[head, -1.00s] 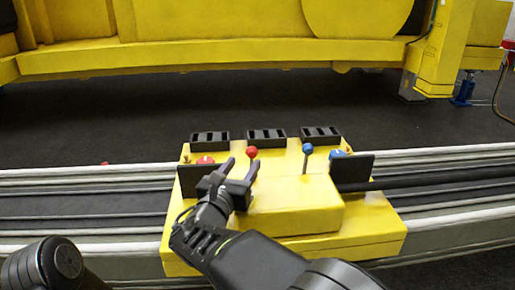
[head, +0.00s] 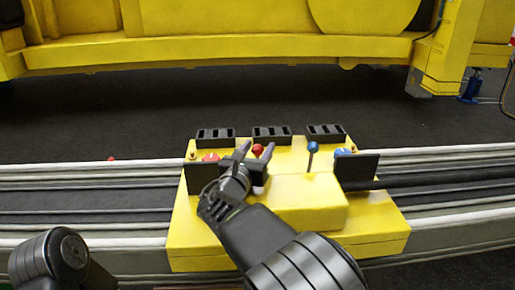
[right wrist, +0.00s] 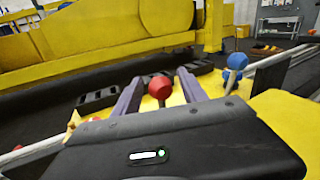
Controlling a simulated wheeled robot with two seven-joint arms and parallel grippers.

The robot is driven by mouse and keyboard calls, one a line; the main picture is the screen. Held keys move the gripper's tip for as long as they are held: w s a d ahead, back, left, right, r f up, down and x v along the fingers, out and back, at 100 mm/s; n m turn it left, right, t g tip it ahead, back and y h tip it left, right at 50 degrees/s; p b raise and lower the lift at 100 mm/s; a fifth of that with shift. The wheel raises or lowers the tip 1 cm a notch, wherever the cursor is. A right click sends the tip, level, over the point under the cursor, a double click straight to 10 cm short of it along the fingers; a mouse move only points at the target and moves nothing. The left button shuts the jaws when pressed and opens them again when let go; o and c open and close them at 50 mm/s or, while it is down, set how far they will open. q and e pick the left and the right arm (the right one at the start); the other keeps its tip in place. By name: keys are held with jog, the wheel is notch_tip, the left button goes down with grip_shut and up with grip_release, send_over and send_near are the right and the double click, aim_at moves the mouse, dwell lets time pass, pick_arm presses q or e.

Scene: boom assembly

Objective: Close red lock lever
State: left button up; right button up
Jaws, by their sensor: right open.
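The red lock lever, a red ball knob (head: 258,149) on a short stem, stands on the yellow control box (head: 190,235). My right gripper (head: 255,150) is open at the knob, its two purple-grey fingers pointing away toward the far side. In the right wrist view the red knob (right wrist: 160,87) shows between the two open fingers (right wrist: 160,92), with its stem below it. I cannot tell whether a finger touches it. Of my left arm, only a dark link shows at the lower left; its gripper is out of view.
A blue ball lever (head: 313,147) stands to the right of the red one. A red part (head: 211,157) and a blue part (head: 343,152) sit near black upright plates. Black slotted blocks (head: 272,136) line the far edge. Rails run behind the box, with dark floor beyond.

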grip_shut()
dwell(0.5)
dwell(0.9)
